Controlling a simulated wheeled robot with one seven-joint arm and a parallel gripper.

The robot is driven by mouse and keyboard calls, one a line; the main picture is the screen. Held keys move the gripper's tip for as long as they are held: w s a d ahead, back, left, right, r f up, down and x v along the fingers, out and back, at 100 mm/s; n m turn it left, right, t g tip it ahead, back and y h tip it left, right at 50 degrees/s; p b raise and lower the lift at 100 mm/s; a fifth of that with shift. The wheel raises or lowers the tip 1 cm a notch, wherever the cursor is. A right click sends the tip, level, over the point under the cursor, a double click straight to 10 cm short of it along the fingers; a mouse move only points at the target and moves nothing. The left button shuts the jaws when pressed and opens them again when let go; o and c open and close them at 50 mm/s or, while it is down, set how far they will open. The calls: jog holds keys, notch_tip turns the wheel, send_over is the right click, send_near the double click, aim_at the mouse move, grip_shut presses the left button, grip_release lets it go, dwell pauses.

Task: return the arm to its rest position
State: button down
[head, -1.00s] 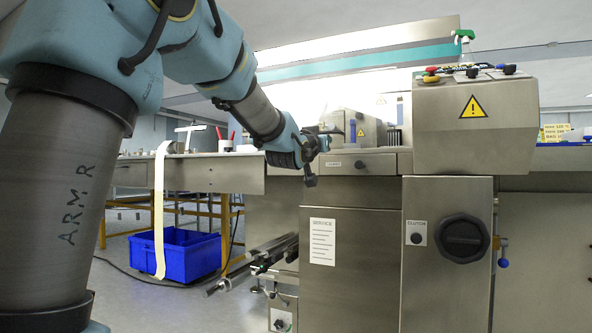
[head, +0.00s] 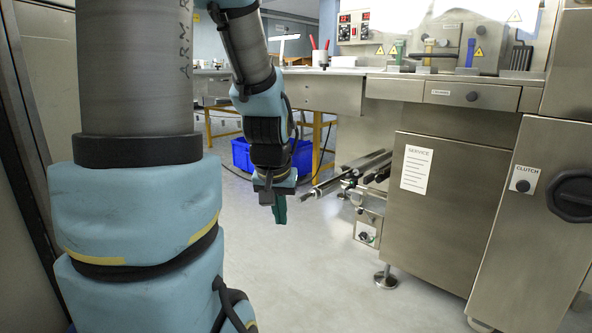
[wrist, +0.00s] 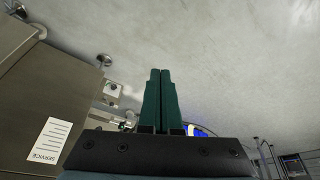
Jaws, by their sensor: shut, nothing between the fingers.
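My gripper (head: 280,212) hangs from my bent blue and grey arm in the head view, pointing down over open floor, left of the machine. In the wrist view its two green fingers (wrist: 159,98) lie side by side, shut, with nothing held between them. The gripper is apart from everything around it.
The steel machine (head: 455,195) with its service sheet and clutch knob (head: 575,196) stands at the right. Metal rods (head: 350,172) stick out from its left side near my gripper. A blue crate (head: 240,155) is on the floor behind the arm. The floor (head: 330,270) in front is clear.

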jog(key=s+a+r+n+g+p, duration=0.1)
jog(key=s+a+r+g+p, duration=0.2)
jog(key=s, duration=0.4)
notch_tip(320, 180, up, 34)
jog(key=p, duration=3.5)
jog(key=shift+a+f+t, duration=0.15)
jog(key=shift+f+t, duration=0.05)
jog(key=shift+t, duration=0.1)
jog(key=shift+w, duration=0.1)
